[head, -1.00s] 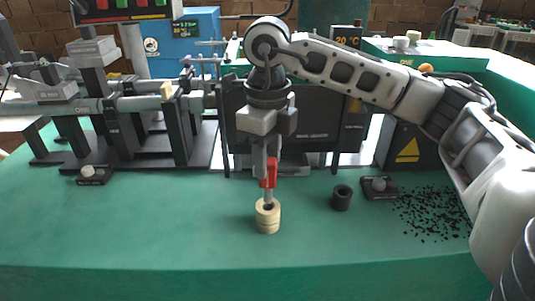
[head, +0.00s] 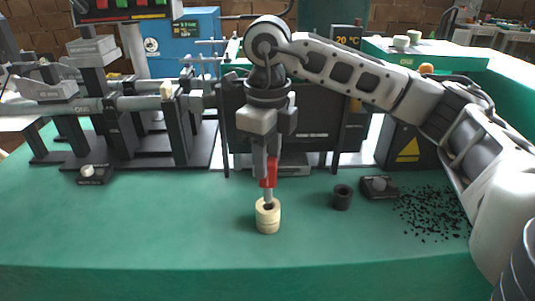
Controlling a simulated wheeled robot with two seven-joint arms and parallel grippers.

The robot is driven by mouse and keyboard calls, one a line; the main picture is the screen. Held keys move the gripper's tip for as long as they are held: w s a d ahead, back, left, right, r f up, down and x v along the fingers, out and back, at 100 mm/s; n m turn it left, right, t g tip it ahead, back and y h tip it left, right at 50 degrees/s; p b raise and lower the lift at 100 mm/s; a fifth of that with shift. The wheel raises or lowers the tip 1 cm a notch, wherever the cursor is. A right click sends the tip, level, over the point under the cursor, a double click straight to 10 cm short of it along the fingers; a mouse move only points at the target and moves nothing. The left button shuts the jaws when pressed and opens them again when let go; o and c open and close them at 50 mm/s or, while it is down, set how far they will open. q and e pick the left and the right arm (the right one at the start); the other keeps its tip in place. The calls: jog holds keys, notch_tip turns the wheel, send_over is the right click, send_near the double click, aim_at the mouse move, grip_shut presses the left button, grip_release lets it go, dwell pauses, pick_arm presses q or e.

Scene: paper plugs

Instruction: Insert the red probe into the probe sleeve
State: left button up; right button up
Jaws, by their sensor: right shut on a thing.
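The red probe (head: 268,172) has a red handle and a grey metal shaft that points down. My right gripper (head: 267,170) is shut on its red handle, in the middle of the head view. Below it a cream cylindrical sleeve (head: 267,219) stands upright on the green bench. The shaft's lower end is at the dark hole in the sleeve's top; I cannot tell how deep it is, or whether it is in the hole. A dark hollow cylinder (head: 342,198) stands to the right. I cannot tell which of the two is the probe sleeve. My left gripper is not in view.
The green bench (head: 150,235) is clear at the front and left. A small black box with a grey knob (head: 379,187) and scattered black bits (head: 432,212) lie right. Another knob box (head: 91,174) is left. Grey machinery (head: 120,115) and a dark cabinet (head: 310,125) stand behind.

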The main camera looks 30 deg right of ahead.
jog(key=shift+f+b, duration=2)
jog(key=shift+f, duration=0.5)
jog(key=o, duration=1.2)
jog(key=shift+r, duration=0.1)
jog(key=shift+r+p, duration=2.15)
jog(key=shift+r, duration=0.55)
jog(key=shift+r, duration=0.1)
